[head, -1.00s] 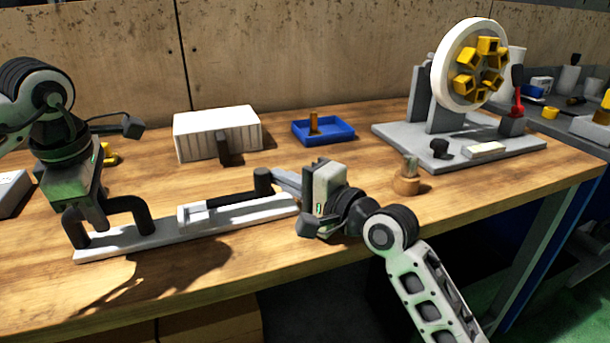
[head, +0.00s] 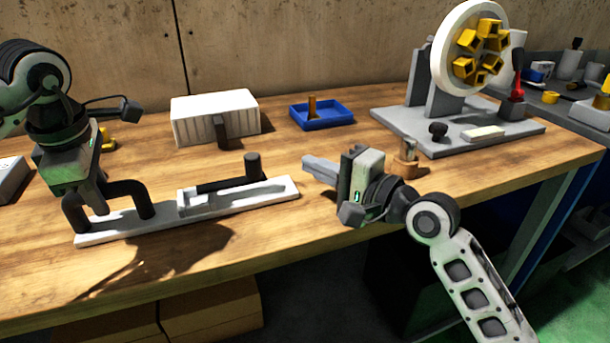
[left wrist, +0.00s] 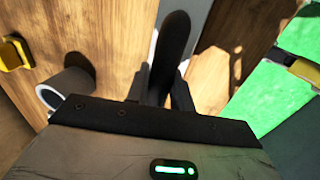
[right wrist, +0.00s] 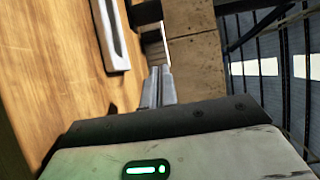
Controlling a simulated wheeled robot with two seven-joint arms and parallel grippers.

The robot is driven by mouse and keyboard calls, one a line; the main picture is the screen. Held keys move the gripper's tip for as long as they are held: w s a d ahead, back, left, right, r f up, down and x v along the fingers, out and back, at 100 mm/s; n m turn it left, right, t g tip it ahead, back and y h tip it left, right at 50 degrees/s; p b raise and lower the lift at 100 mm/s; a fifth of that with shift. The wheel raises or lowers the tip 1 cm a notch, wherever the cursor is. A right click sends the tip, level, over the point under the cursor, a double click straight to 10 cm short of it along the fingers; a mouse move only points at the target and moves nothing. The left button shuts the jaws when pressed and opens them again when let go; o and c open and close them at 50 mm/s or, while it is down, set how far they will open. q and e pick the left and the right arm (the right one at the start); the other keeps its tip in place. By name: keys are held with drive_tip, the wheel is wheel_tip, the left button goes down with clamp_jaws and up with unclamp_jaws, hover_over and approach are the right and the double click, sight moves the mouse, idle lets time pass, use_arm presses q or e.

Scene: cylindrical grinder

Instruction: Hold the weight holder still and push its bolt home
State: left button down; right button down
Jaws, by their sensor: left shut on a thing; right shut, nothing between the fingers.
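The weight holder is a long pale bar (head: 110,235) lying on the wooden table, with a black arched handle (head: 128,187) on its left part. My left gripper (head: 102,208) is shut on the handle; the left wrist view shows the fingers (left wrist: 165,85) either side of the black handle (left wrist: 174,45). The black bolt (head: 252,164) lies along the bar's right part, its knob upright and its rod's left end close to a pale block (head: 187,203). My right gripper (head: 308,163) is shut and empty, right of the knob and apart from it. The right wrist view shows its closed fingers (right wrist: 158,85).
A white ribbed box (head: 215,118) and a blue tray (head: 322,115) stand behind the bar. A small wooden cup (head: 406,165) is close behind my right gripper. A grinder wheel stand (head: 430,90) is at the back right. Table in front of the bar is clear.

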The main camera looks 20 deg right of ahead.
drive_tip(key=v, duration=0.5)
use_arm(q)
drive_tip(key=c, duration=1.1)
unclamp_jaws()
drive_tip(key=shift+c, duration=0.2)
wheel_tip(320, 180, up, 12)
drive_tip(key=s, duration=0.2)
drive_tip(key=shift+s, duration=0.15)
drive_tip(key=shift+f, duration=0.1)
